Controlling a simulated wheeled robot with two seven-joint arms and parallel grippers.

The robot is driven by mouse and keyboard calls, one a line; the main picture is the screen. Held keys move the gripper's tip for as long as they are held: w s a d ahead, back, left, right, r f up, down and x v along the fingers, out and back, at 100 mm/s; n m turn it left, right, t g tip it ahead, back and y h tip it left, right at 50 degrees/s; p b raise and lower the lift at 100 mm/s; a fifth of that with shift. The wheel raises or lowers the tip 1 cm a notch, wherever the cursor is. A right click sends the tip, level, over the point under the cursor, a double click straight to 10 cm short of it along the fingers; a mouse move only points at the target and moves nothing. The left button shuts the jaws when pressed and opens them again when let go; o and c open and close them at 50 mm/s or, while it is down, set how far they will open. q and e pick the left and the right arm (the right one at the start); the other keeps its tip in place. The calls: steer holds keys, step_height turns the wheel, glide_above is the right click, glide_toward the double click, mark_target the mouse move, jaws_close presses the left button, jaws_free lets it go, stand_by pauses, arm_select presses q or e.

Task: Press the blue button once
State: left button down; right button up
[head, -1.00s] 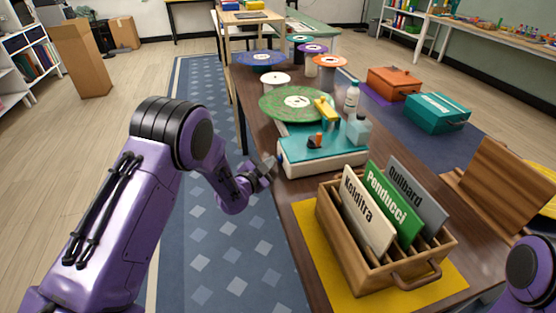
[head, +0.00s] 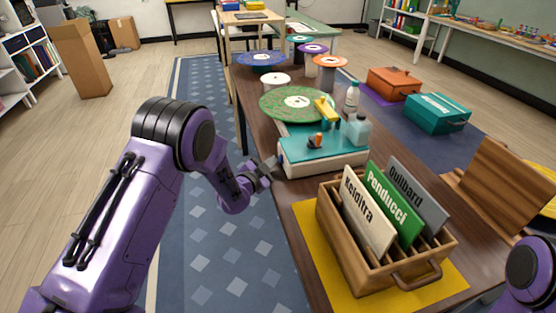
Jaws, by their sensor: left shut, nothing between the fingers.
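A white box-shaped device (head: 330,167) with a teal top stands on the brown table, a green disc at its far end. Whether the fingertips touch the device, I cannot tell. Of my right arm only a purple link shows at the lower right edge; its gripper is out of view.
A wooden rack (head: 365,265) with several name boards stands on a yellow mat (head: 318,262) in front of the device. Bottles (head: 358,131) stand at its right side. Spools and discs (head: 262,59) lie behind. Teal (head: 437,113) and orange (head: 394,83) boxes are further right.

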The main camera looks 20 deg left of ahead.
arm_select(q)
steer(key=shift+s+a, duration=0.5)
steer(key=shift+a, duration=0.1)
steer(key=shift+s+a, duration=0.75)
steer(key=shift+a, duration=0.25)
steer(key=shift+s+a, duration=0.75)
steer(key=shift+a, duration=0.25)
steer(key=s+a+f+n+g+y, duration=0.1)
steer(key=s+f+n+g+y, duration=0.4)
steer(key=s+f+n, duration=0.8)
steer(key=s+d+f+n+g, duration=0.1)
steer(key=s+f+g, duration=0.3)
steer(key=s, duration=1)
steer(key=s+d+f+n+g, duration=0.1)
steer(key=s+f+g, duration=0.3)
steer(key=s, duration=1)
steer(key=shift+d+f+n+y, duration=0.3)
steer(key=shift+d+f+n, duration=0.15)
steer(key=shift+d, duration=0.25)
